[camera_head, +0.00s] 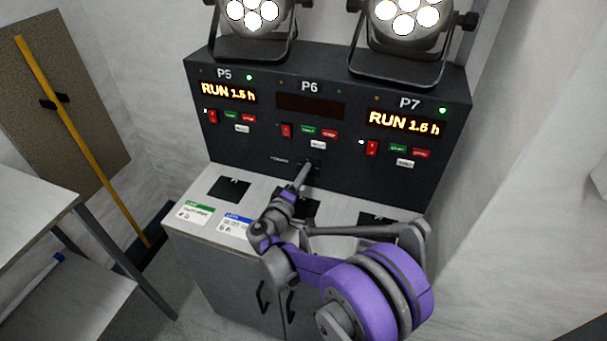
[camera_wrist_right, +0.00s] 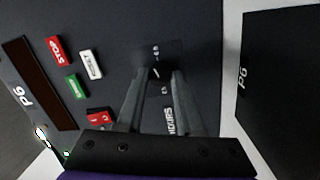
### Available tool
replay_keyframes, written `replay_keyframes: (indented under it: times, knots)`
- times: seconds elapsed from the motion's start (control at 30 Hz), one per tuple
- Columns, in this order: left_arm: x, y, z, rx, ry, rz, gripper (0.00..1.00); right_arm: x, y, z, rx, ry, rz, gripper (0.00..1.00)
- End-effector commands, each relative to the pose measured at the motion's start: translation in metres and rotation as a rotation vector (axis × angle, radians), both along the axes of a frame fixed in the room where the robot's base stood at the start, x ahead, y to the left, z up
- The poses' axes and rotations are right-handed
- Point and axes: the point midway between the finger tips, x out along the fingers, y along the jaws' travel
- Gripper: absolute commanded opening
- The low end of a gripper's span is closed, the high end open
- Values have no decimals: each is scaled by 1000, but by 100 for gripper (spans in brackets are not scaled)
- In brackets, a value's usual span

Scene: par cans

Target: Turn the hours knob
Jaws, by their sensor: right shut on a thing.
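The hours knob (camera_wrist_right: 156,73) is on the dark panel under the P6 section, with an HOURS label (camera_wrist_right: 170,121) beside it in the right wrist view. My right gripper (camera_wrist_right: 157,78) is shut on the knob, one finger on each side, and the fingers hide much of it. In the head view my right gripper (camera_head: 307,167) reaches the panel's lower middle and covers the knob. The P6 display (camera_head: 310,105) is dark. The exact knob angle is hard to tell. My left gripper is not in view.
P6's green, red and white buttons (camera_head: 318,145) and red switch (camera_head: 286,130) sit above the knob. The P5 display (camera_head: 229,92) and P7 display (camera_head: 404,123) show RUN. Two lit par cans (camera_head: 252,12) stand on top. Labelled cards (camera_head: 197,214) lie on the cabinet top.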

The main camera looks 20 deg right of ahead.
Motion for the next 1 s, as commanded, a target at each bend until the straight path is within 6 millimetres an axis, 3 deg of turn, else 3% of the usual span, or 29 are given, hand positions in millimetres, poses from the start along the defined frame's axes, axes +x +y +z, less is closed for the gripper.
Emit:
replay_keyframes:
  times: [0.4,1.0]
  knots:
    - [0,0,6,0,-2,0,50,0,0,1,213,-144,1,0]
    - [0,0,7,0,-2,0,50,0,0,0,269,-180,0,0]
